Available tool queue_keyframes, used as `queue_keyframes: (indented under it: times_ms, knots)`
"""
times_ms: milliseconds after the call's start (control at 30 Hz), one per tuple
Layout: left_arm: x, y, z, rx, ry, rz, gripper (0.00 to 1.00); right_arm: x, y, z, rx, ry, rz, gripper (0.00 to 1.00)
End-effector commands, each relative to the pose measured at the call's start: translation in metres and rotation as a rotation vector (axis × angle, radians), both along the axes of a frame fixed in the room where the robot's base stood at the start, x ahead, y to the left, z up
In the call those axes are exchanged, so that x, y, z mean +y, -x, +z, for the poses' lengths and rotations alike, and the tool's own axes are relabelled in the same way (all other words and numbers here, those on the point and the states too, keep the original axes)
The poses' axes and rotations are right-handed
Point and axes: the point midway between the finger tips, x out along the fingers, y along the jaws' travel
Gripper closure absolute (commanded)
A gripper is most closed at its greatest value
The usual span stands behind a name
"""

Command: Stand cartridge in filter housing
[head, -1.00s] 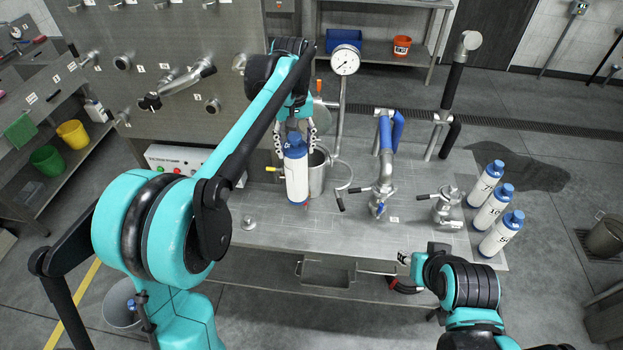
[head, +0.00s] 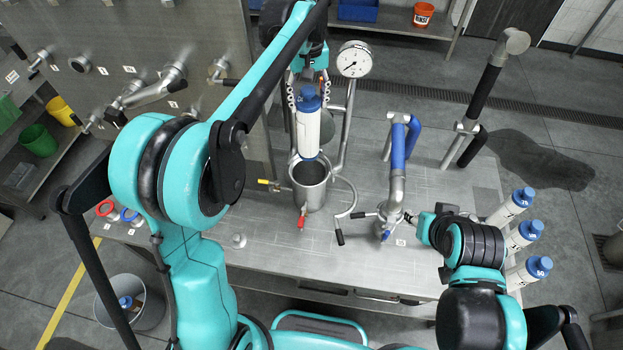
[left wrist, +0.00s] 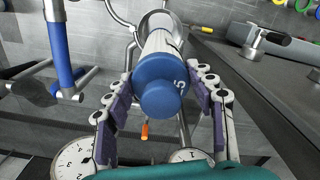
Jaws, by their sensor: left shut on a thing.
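A white cartridge with a blue cap (head: 307,128) is held upright by my left gripper (head: 309,98), whose two fingers close around its upper part. The cartridge's lower end is at the mouth of the open steel filter housing (head: 310,192), near its back rim; I cannot tell whether it is above the mouth or just inside. In the left wrist view the blue cap (left wrist: 162,85) sits between the fingers of the left gripper (left wrist: 165,100). The housing's inside is mostly dark. My right gripper (head: 425,228) is by the steel fitting on the right; its fingers are not clear.
A pressure gauge (head: 354,59) on a pipe stands behind the housing. A blue-handled pipe (head: 397,160) rises to its right. Three cartridges (head: 522,236) stand at the table's right end. A bin (head: 130,300) is on the floor at left. The front middle of the table (head: 300,255) is clear.

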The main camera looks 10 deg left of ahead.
Motion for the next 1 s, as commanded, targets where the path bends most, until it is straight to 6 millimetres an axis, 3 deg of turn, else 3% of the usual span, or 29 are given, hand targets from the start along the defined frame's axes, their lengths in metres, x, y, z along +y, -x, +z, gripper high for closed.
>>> queue_keyframes:
  times_ms: [700, 833, 1000]
  knots:
    - [0.0, 0.0, -0.196, 0.0, 0.0, 0.0, 1.0, 0.0, 0.0, -0.018, 0.0, 0.0, 0.0, 0.6]
    - [0.0, 0.0, -0.22, 0.0, 0.0, 0.0, 1.0, 0.0, 0.0, -0.02, 0.0, 0.0, 0.0, 0.6]
    - [0.0, 0.0, -0.233, 0.0, 0.0, 0.0, 1.0, 0.0, 0.0, -0.02, 0.0, 0.0, 0.0, 0.6]
